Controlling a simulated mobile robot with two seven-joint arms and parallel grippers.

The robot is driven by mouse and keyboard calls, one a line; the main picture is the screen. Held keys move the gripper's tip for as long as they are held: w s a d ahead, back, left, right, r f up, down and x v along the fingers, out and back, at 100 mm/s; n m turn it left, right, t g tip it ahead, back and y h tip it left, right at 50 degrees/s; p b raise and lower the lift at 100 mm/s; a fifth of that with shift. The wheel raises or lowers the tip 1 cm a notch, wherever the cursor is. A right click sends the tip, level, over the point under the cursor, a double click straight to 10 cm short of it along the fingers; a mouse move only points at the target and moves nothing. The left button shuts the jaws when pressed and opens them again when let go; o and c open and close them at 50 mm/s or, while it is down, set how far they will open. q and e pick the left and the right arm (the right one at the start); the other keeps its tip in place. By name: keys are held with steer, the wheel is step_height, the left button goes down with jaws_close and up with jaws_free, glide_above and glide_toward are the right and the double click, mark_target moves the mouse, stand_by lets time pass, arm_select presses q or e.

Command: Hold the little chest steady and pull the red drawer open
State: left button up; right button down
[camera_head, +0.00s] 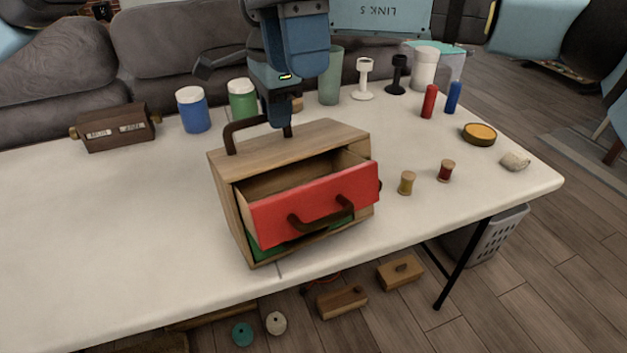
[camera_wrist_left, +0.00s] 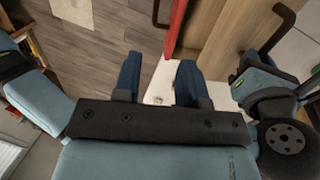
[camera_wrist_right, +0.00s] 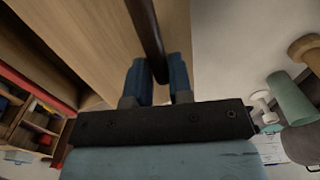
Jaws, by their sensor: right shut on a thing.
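The little wooden chest (camera_head: 335,132) stands on the white table. Its red drawer (camera_head: 280,218) is pulled well out, showing a bare wooden interior. The red drawer's dark handle (camera_head: 322,217) is free. A green drawer (camera_head: 335,232) lies below, mostly hidden. My right gripper (camera_head: 280,122) is shut on the dark carrying handle (camera_head: 233,138) on the chest's top; the handle also passes between its fingers in the right wrist view (camera_wrist_right: 150,45). My left gripper (camera_wrist_left: 159,68) is open and empty near the red drawer's edge (camera_wrist_left: 177,28); I cannot make it out in the head view.
Two spools (camera_head: 407,183) (camera_head: 446,171) stand right of the chest. A blue jar (camera_head: 193,110), a green jar (camera_head: 242,100) and a green glass (camera_head: 330,78) stand behind. A brown labelled box (camera_head: 116,129) is at left. The table's front left is clear.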

steer(key=shift+f, duration=0.55)
arm_select(q)
steer(key=v, duration=1.1)
steer(key=shift+s+r, duration=0.25)
steer(key=shift+s, duration=0.05)
arm_select(e)
steer(key=c, duration=1.2)
jaws_free()
steer(key=shift+o, duration=1.3)
steer(key=shift+w, duration=0.25)
steer(key=shift+s+r, duration=0.15)
steer(key=shift+r, duration=0.05)
arm_select(q)
steer(key=shift+w, duration=0.3)
arm_select(e)
steer(key=o, duration=0.6)
steer(key=shift+c, duration=0.2)
